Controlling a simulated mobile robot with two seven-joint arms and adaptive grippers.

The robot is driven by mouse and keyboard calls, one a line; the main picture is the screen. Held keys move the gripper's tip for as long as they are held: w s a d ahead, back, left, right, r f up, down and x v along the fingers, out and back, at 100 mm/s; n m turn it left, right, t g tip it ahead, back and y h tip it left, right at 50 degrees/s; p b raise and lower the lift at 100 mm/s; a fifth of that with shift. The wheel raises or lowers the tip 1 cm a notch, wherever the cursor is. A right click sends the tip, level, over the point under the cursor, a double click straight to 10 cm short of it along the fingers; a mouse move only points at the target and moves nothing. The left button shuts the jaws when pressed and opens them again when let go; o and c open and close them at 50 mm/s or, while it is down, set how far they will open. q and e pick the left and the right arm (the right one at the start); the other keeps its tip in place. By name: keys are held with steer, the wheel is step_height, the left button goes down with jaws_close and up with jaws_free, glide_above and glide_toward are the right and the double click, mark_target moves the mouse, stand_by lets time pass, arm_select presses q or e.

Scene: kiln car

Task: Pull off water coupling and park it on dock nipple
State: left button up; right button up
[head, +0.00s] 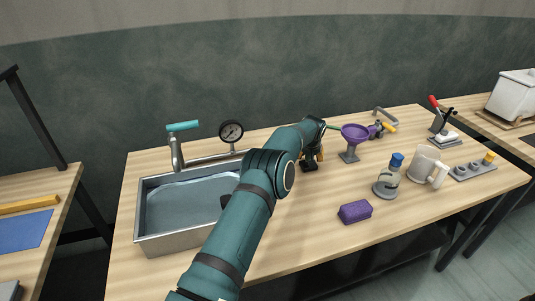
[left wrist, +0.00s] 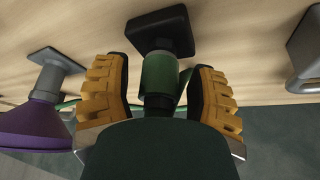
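A green coupling (left wrist: 160,75) sits on a dark post with a square black base (left wrist: 160,30) in the left wrist view. The black base also shows in the head view (head: 310,166), partly behind my arm. My left gripper (left wrist: 162,88) has its two yellow-padded fingers on either side of the green coupling, with a visible gap to it, so it is open around it. In the head view my left gripper (head: 313,156) is mostly hidden by my arm. A thin green hose (head: 333,127) runs behind the gripper toward the funnel. My right gripper is not in view.
A purple funnel (head: 356,133) on a grey stand is close to the gripper. A sink (head: 160,242) with a tap and gauge (head: 231,131) is left. Bench is clear before the sponge.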

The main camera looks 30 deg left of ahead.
arm_select(q)
steer(key=shift+r, duration=0.1)
stand_by(0.3)
steer(key=shift+p+v, duration=0.65)
steer(key=shift+v, duration=0.75)
steer(key=shift+p+v, duration=0.75)
steer(key=shift+v, duration=1.8)
steer(key=shift+r, duration=0.15)
